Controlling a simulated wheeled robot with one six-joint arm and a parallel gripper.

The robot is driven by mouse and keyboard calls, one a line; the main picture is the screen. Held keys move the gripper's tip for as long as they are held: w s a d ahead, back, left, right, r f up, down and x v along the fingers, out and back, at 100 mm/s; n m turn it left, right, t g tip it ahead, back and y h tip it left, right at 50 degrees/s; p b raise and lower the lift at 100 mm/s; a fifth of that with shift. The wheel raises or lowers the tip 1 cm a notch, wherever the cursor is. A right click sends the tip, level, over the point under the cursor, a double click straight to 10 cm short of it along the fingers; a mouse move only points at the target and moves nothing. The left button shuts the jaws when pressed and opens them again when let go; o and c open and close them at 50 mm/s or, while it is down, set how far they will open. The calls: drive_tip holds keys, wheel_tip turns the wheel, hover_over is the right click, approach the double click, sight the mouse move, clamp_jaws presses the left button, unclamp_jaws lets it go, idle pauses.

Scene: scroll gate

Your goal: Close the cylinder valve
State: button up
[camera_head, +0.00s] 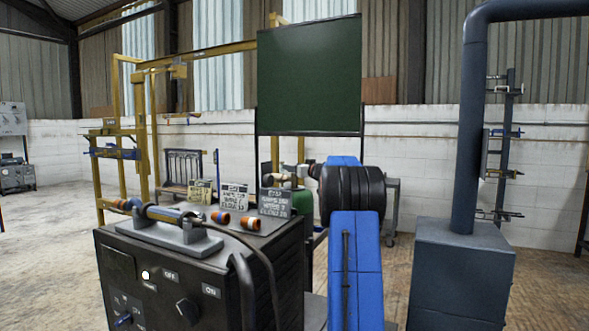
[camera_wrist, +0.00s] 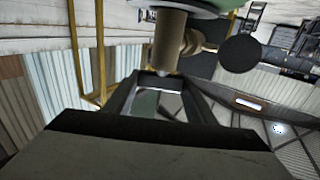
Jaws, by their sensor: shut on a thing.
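The green gas cylinder (camera_head: 302,201) stands behind the dark bench, with its lower part hidden. Its tan valve (camera_head: 291,176) sits on top. In the wrist view the cylinder (camera_wrist: 205,4) shows at the top edge, and the valve (camera_wrist: 170,42) points down, inverted, with a dark round part (camera_wrist: 239,52) at its side. My gripper (camera_wrist: 160,82) is at the free end of the valve, its jaws shut on the valve's end piece. The gripped part itself is mostly hidden.
The dark bench (camera_head: 205,285) in front carries a torch-like tool (camera_head: 175,215) on a stand, orange-ended fittings (camera_head: 220,216) and small label plates (camera_head: 235,197). A green board (camera_head: 310,75) stands behind. A dark box with a thick pipe (camera_head: 468,150) stands at right.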

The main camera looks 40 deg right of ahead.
drive_tip(key=shift+a+r+m+h, duration=0.15)
drive_tip(key=shift+m+h, duration=0.45)
drive_tip(key=shift+h, duration=0.3)
drive_tip(key=shift+r+m+g+h, duration=0.1)
drive_tip(key=shift+m+g+h, duration=0.6)
drive_tip(key=shift+m+h, duration=0.65)
drive_tip(key=shift+d+r+h, duration=0.1)
drive_tip(key=shift+d+h, duration=0.1)
drive_tip(key=shift+h, duration=0.65)
drive_tip(key=shift+f+m+g, duration=0.3)
drive_tip(key=shift+m+g, duration=0.05)
drive_tip(key=shift+g, duration=0.15)
drive_tip(key=shift+f, duration=0.1)
drive_tip(key=o, duration=1)
drive_tip(key=shift+s, duration=0.1)
drive_tip(key=shift+o, duration=0.2)
drive_tip(key=v, duration=1.7)
drive_tip(key=shift+a+f, duration=0.2)
drive_tip(key=shift+a, duration=0.15)
